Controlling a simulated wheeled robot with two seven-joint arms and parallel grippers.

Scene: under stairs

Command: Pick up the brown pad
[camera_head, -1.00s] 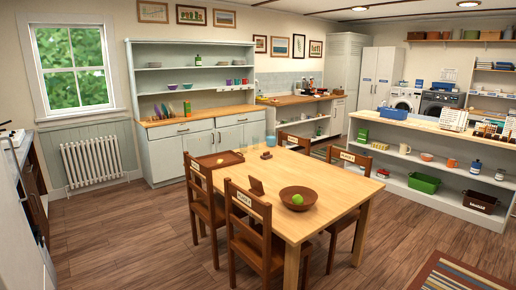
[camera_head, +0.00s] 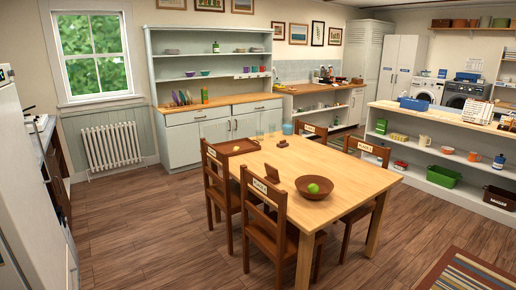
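The wooden dining table (camera_head: 345,180) stands in the middle of the view. A small brown upright piece (camera_head: 271,173) stands on it near the front left edge, beside a brown bowl (camera_head: 306,191) with a green ball-like fruit (camera_head: 313,188). A smaller brown item (camera_head: 283,143) lies farther back on the table. I cannot tell for certain which of these is the brown pad. Neither of my grippers is in view.
Several brown chairs (camera_head: 262,190) surround the table. A brown tray (camera_head: 233,147), glasses and a blue cup (camera_head: 287,128) stand at its far left end. Bare wood floor (camera_head: 140,225) lies to the left. A white shelf unit (camera_head: 430,150) stands right; a striped rug (camera_head: 470,275) lies front right.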

